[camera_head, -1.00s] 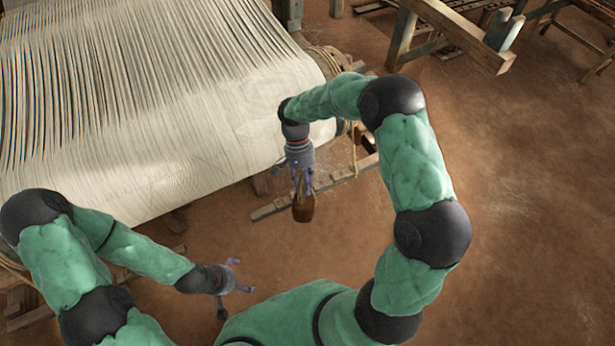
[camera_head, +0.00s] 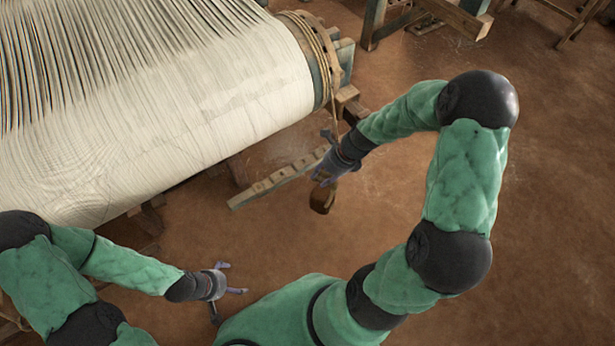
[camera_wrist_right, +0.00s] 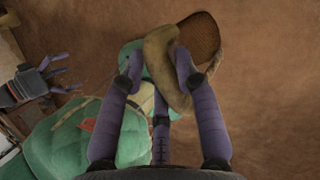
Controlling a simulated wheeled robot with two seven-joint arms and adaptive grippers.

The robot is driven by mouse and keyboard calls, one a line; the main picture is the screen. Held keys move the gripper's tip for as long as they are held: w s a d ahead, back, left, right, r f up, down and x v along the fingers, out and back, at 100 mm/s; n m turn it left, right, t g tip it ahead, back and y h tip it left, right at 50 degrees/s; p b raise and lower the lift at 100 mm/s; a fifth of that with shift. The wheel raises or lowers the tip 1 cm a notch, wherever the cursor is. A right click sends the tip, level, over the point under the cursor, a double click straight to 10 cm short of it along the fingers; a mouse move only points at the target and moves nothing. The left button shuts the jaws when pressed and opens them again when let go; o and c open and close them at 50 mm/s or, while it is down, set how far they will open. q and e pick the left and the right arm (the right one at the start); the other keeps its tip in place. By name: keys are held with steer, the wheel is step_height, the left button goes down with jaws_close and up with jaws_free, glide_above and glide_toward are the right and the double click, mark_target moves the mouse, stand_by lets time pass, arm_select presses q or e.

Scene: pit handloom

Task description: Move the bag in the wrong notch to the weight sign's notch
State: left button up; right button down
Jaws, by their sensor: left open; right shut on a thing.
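My right gripper (camera_head: 324,178) is shut on a brown bag (camera_head: 322,199), which hangs below its fingers, clear of the notched wooden bar (camera_head: 262,188) and to its right. In the right wrist view the bag (camera_wrist_right: 200,40) shows a tan, loop-like part between the fingers and a dark woven part beyond. The bar lies near the loom's front right corner, with several notches along it. No weight sign can be made out. My left gripper (camera_head: 232,279) is open and empty at lower left, well away from the bar; it also shows in the right wrist view (camera_wrist_right: 60,78).
The loom's pale warp sheet (camera_head: 200,110) fills the upper left. A rope-wound beam end (camera_head: 318,55) stands at its right, close to my right forearm. Wooden frames (camera_head: 450,15) stand at the back. The brown floor (camera_head: 560,170) at right is clear.

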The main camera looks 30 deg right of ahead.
steer(key=s+d+f+m+t+h+b, duration=0.2)
steer(key=d+m, duration=0.3)
steer(key=shift+w+a+f+p, duration=0.25)
steer(key=shift+w+p, duration=0.7)
steer(key=shift+w, duration=1.65)
steer(key=shift+w+a+f+p, duration=0.25)
steer(key=shift+w+p, duration=0.75)
steer(key=shift+w, duration=1.55)
steer(key=shift+w+a+f+p, duration=0.25)
steer(key=shift+w+p, duration=0.7)
steer(key=shift+w, duration=1.65)
steer(key=shift+a+f+b, duration=0.1)
steer(key=shift+f+b, duration=0.3)
steer(key=shift+f, duration=0.35)
steer(key=shift+f, duration=0.35)
